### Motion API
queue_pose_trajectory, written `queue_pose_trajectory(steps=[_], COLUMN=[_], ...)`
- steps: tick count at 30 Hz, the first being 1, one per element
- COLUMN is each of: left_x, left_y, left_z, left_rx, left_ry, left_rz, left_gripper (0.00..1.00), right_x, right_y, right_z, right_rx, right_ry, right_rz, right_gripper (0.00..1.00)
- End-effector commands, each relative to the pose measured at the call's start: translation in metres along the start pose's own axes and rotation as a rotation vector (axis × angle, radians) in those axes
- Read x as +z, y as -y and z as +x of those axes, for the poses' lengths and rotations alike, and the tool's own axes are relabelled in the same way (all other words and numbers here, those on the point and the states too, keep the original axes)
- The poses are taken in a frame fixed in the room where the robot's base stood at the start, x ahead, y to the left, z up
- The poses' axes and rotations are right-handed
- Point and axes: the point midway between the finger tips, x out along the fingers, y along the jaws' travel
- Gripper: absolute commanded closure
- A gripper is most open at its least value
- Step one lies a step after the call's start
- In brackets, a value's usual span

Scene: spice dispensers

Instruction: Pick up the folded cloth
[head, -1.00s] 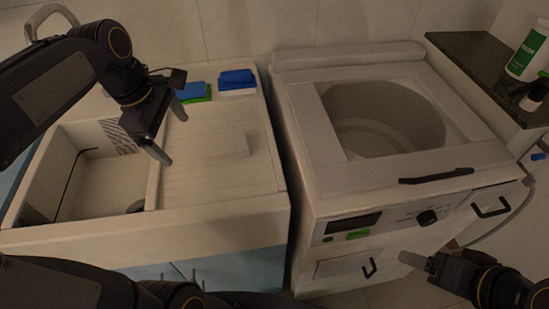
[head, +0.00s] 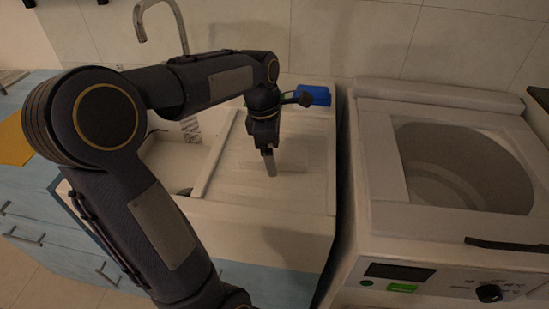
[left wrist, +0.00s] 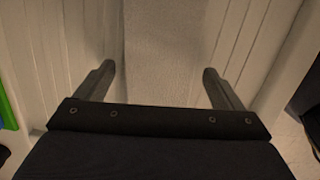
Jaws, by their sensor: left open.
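The folded cloth (left wrist: 165,50) is a pale, rough-textured strip in the left wrist view, lying on the ribbed drainboard between my left fingers. In the head view the pale cloth (head: 297,152) is faint against the drainboard, beside my gripper. My left gripper (head: 269,165) points down over the drainboard; in the left wrist view its fingers (left wrist: 160,88) are spread, one on each side of the cloth. Whether they touch it, I cannot tell. My right gripper is out of view.
The sink basin (head: 172,160) is left of the drainboard, partly hidden by my left arm, with a faucet (head: 143,35) behind. A blue sponge (head: 314,95) lies at the back. A top-loading washer (head: 380,160) stands right. Something green (left wrist: 6,106) shows in the wrist view.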

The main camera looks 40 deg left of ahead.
Motion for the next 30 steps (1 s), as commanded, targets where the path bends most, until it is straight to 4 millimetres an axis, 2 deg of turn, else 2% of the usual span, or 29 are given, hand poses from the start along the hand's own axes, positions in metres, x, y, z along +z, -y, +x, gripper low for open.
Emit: queue_pose_trajectory(steps=[6,15,18,26,30], left_x=[0.000,0.000,0.000,0.001,0.002], left_y=[0.000,0.000,0.000,0.000,-0.001], left_z=[0.000,0.000,0.000,-0.002,-0.012], left_rx=[0.001,0.001,0.001,0.002,0.004], left_ry=[0.000,0.001,0.001,0.001,0.002], left_rz=[0.000,0.000,0.000,0.000,0.000], left_gripper=[0.12,0.52,0.61,0.61,0.61], right_x=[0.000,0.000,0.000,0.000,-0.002], right_y=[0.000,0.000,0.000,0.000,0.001], right_z=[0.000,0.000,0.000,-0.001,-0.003], right_rx=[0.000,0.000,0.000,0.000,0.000], right_ry=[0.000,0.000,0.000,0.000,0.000], right_rz=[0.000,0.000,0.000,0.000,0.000], right_gripper=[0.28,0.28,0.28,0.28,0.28])
